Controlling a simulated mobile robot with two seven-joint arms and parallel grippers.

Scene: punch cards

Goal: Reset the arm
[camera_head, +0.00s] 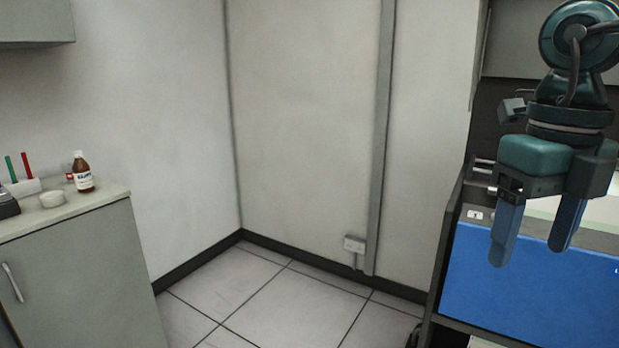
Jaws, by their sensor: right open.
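My right arm hangs down at the right of the head view. Its right gripper (536,250) points downward with its two blue fingers apart, and nothing shows between them. The gripper is in front of a blue panel (530,295) on a dark-framed unit, and I cannot tell how far apart they are. My left gripper is not in view.
A grey cabinet (85,280) at the left bears a brown bottle (82,172), a small white dish (52,199) and a stand with red and green sticks (20,170). A wall box (354,244) sits low. Tiled floor (270,300) between is mostly clear.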

